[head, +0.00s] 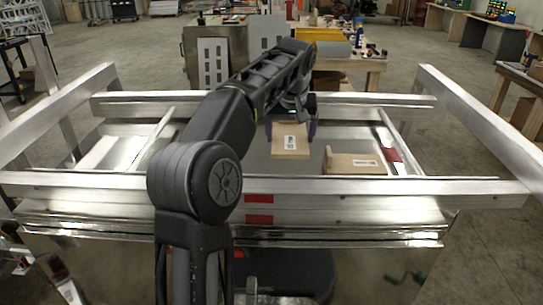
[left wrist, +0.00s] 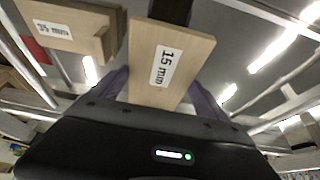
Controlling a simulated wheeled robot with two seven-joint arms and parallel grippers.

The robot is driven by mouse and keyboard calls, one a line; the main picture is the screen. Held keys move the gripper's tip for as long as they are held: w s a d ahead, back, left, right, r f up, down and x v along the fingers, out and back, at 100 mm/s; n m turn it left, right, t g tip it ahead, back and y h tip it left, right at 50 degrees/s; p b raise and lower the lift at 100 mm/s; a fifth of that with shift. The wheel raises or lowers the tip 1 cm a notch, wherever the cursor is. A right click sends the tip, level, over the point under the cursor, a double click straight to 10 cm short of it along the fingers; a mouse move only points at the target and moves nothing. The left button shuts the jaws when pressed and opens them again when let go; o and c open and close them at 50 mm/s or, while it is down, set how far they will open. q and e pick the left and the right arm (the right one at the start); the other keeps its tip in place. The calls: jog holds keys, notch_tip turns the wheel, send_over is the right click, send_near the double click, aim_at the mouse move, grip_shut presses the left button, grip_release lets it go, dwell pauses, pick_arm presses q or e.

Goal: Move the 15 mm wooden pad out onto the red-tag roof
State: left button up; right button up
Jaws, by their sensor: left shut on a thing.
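The 15 mm wooden pad (head: 291,146) is a pale flat block with a white label, and the label reads 15 mm in the left wrist view (left wrist: 178,50). My left gripper (head: 290,130) is shut on it, with one purple-grey finger at each side. The pad is over the grey metal surface inside the aluminium frame; I cannot tell whether it touches. Red marks show on the near rail (head: 258,198), below it, and on a strip (head: 392,155) at the right. Which surface is the red-tag roof is not clear. My right gripper is out of view.
A second wooden block (head: 345,165) with a raised edge and a label lies just right of the pad. Aluminium rails (head: 480,130) surround the area. A workbench with tools (head: 350,62) stands behind. Bare metal (head: 240,155) shows left of the pad.

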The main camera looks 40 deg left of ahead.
pick_arm(q)
send_over(289, 173)
jog(key=s, duration=0.1)
jog(key=shift+d+f, duration=0.2)
jog(key=shift+f, duration=1.35)
jog(key=shift+d+f, duration=0.2)
jog(key=shift+f, duration=1.3)
jog(key=shift+f+p, duration=0.3)
jog(key=shift+f, duration=1.6)
jog(key=shift+f, duration=0.1)
jog(key=o, duration=1.7)
